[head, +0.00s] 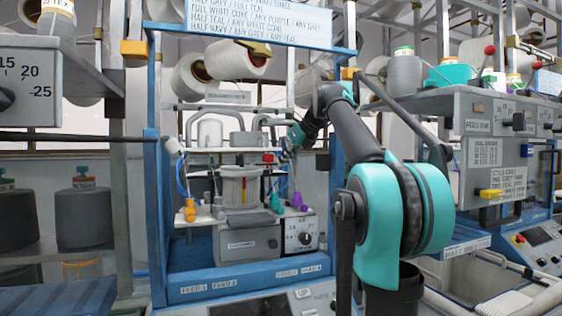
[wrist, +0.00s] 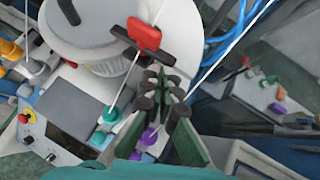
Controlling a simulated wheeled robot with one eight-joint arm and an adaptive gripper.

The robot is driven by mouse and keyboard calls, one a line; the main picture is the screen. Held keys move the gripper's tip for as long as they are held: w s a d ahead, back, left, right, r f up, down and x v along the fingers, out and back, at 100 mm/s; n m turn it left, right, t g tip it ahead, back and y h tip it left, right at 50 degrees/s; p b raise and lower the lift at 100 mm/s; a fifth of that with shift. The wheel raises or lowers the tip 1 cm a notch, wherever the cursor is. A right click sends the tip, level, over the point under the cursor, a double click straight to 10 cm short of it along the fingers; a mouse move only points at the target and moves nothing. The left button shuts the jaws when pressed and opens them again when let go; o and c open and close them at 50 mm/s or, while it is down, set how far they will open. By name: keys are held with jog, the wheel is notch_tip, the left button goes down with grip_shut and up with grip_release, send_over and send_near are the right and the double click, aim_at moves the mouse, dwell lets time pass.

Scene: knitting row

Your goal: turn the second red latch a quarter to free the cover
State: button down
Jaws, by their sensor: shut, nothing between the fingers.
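A red latch (wrist: 144,33) with a dark bar across it shows at the top middle of the wrist view, at the edge of a round pale cover (wrist: 90,40). In the head view a small red piece (head: 268,158) shows right of the cover's top, by the end of my arm. My gripper (wrist: 161,84) is shut and empty, its fingertips below the latch in the wrist view with a visible gap between them. In the head view my gripper is too small and overlapped to make out well.
A thin white yarn runs past the latch. Teal (wrist: 110,114) and purple (wrist: 149,136) pieces sit below it. Blue tubes (wrist: 235,35) hang at right. The machine's blue frame (head: 153,200) stands left of the work area, and a control box (head: 303,235) sits at its lower right.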

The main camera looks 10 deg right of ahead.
jog(key=shift+w+a, duration=0.45)
jog(key=shift+w, duration=0.2)
jog(key=shift+w+d, duration=0.2)
jog(key=shift+w, duration=0.4)
dwell(0.9)
jog(key=shift+w, duration=0.8)
jog(key=shift+w+a, duration=0.3)
jog(key=shift+w, duration=0.45)
jog(key=shift+w+a, duration=0.2)
jog(key=shift+w, duration=0.05)
jog(key=shift+s, duration=0.1)
dwell(1.1)
